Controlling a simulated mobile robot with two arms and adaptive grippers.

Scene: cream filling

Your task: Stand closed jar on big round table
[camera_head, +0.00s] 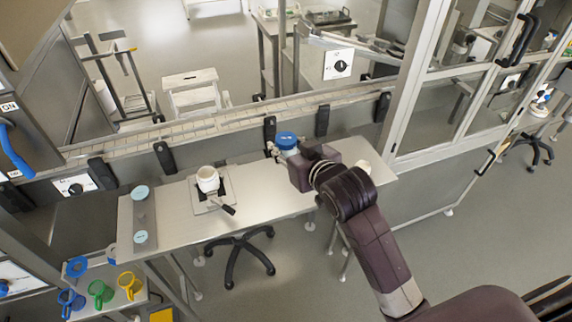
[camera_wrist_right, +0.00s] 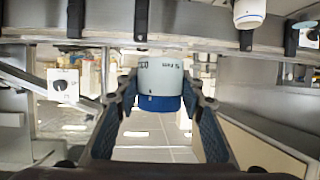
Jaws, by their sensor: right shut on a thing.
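A white jar with a blue lid (camera_head: 287,141) is in my right gripper (camera_head: 285,155), above the back edge of the metal table, in front of the conveyor. In the right wrist view the same jar (camera_wrist_right: 160,80) sits between the two fingers (camera_wrist_right: 158,105), with its blue lid towards the bottom of the picture. The lid is on the jar. My right gripper is shut on the jar. My left gripper is not in view. I see no big round table in either view.
A rectangular metal table (camera_head: 270,190) holds a white open jar (camera_head: 208,179) on a small stand and light-blue lids (camera_head: 140,192) at its left end. A conveyor (camera_head: 230,122) with black brackets runs behind.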

